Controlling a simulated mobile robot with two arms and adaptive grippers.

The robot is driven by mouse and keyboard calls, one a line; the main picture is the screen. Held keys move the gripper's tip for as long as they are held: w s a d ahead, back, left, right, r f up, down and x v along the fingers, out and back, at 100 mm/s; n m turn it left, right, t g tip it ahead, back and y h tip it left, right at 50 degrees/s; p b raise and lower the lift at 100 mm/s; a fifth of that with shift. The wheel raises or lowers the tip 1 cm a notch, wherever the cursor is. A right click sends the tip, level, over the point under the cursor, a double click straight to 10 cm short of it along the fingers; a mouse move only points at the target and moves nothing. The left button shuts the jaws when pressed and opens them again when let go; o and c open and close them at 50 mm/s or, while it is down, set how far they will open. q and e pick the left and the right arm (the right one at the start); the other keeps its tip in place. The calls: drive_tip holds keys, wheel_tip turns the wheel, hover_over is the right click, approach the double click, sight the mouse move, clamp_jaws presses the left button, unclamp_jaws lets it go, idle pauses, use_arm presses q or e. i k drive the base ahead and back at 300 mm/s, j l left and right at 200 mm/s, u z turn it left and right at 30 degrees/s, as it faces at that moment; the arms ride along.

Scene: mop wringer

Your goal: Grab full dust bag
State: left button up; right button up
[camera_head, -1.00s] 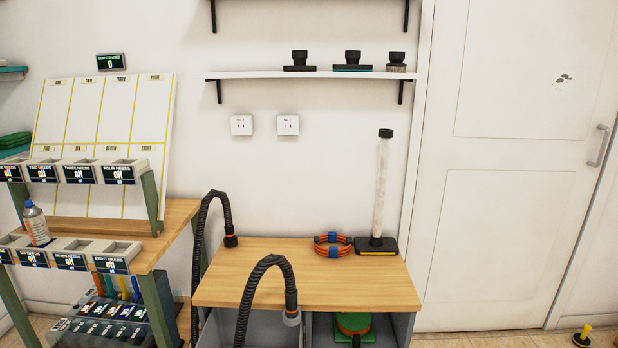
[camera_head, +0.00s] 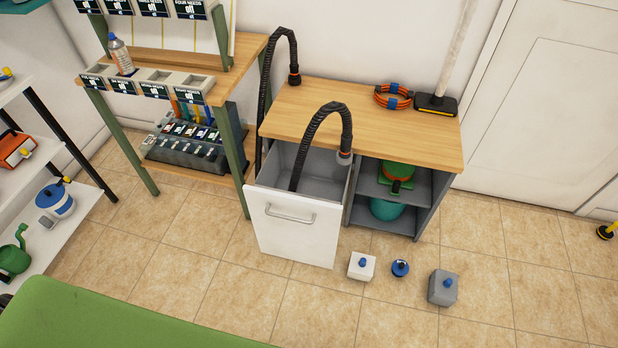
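Neither of my grippers is in view. On the tiled floor in front of the wooden-topped cabinet (camera_head: 378,122) lie a small white block with a blue knob (camera_head: 361,266), a small dark blue round piece (camera_head: 400,268) and a grey block with a blue knob (camera_head: 443,288). The grey block looks larger than the white one. I cannot tell whether any of these is the full dust bag. The cabinet's white-fronted drawer (camera_head: 292,228) stands pulled out, with a black hose (camera_head: 318,130) reaching into it. The drawer's bottom is partly hidden.
An orange cable coil (camera_head: 392,97) and a black floor head (camera_head: 436,104) sit on the cabinet top. Open shelves hold a green-orange device (camera_head: 397,175) and a teal bowl (camera_head: 388,208). A green surface (camera_head: 110,318) fills the lower left. Floor at right is mostly clear.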

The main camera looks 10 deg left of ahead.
sight(443, 284)
drive_tip(key=l+z, duration=0.1)
drive_tip(key=z, duration=0.6)
drive_tip(key=l+z, duration=0.15)
drive_tip(key=z, duration=0.2)
drive_tip(key=i, duration=0.05)
